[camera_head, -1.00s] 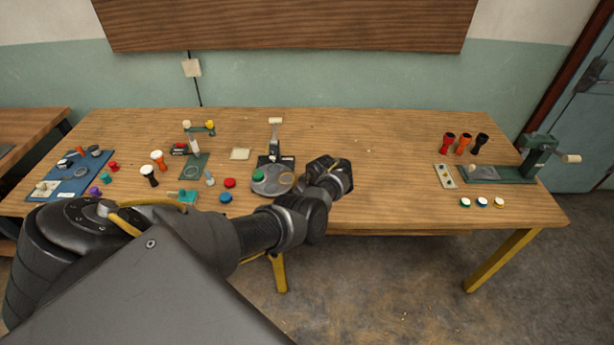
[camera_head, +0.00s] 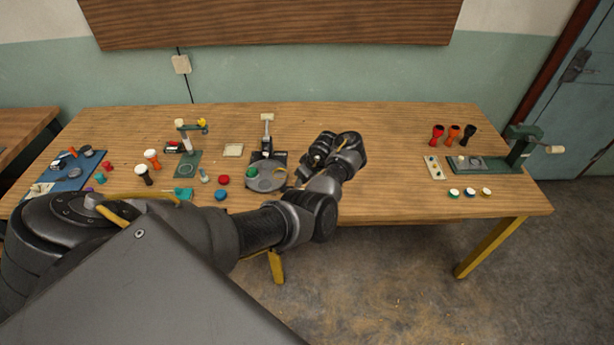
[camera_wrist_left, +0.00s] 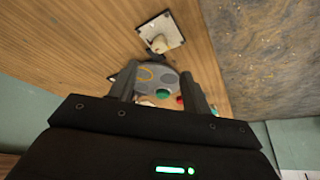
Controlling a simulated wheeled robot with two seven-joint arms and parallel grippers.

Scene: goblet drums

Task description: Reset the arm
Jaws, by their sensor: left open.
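My left arm comes in from the left in the head view. Its gripper (camera_head: 322,150) is above the table, just right of the grey round-base station (camera_head: 265,179). In the left wrist view the two fingers of the gripper (camera_wrist_left: 160,82) stand apart with nothing held between them. The grey round base (camera_wrist_left: 155,78) shows beyond and between the fingers, with a green cap (camera_wrist_left: 162,93) on it. My right gripper is in neither view.
Red, orange and black goblet drums (camera_head: 454,135) stand near a green press (camera_head: 522,150). Several small drums, caps and a blue mat (camera_head: 72,178) are at left.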

